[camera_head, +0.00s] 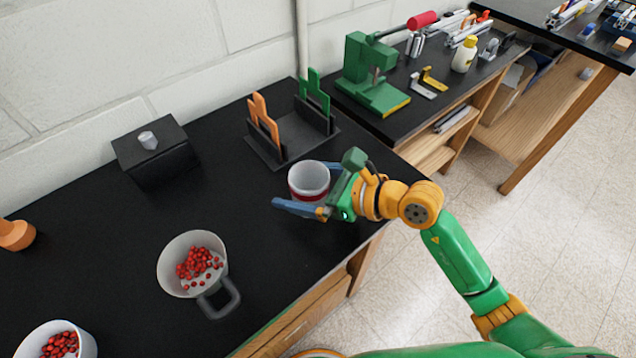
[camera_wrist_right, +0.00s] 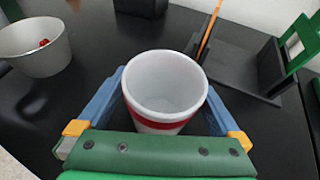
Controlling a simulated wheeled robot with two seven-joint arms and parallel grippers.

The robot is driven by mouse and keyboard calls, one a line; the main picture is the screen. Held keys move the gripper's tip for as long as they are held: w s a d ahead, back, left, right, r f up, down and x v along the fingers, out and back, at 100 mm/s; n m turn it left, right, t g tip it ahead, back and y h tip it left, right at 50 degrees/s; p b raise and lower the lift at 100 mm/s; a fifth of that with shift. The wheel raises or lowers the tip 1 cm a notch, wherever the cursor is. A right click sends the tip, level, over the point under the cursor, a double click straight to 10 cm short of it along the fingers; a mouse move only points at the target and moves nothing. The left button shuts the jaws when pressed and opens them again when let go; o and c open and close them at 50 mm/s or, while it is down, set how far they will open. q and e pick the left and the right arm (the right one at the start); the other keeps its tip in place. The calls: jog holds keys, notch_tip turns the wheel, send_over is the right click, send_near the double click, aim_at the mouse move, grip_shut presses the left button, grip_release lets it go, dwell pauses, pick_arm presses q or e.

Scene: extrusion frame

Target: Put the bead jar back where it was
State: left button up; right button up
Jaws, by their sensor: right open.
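The bead jar (camera_head: 309,180) appears as a white cup with a red band, upright on the black bench near its right end. Its inside looks empty in the right wrist view (camera_wrist_right: 165,85). My right gripper (camera_head: 293,187) is open, with one blue finger on each side of the jar. In the right wrist view both fingers run close along the jar's sides; I cannot tell whether they touch it. A grey-white pan with a handle (camera_head: 178,250) holds several red beads, left of the jar. My left gripper is not in view.
A black holder (camera_head: 262,152) with orange and green uprights stands just behind the jar. A black box with a grey knob (camera_head: 165,166) is at the back left. A white container of red beads (camera_head: 32,341) and an orange object (camera_head: 15,236) are at the left.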

aim_at(327, 190)
jog(key=b+v, duration=0.2)
jog(key=v, duration=0.8)
jog(key=shift+d+f, duration=0.15)
jog(key=shift+s+d+r, duration=0.3)
jog(key=shift+r, duration=0.05)
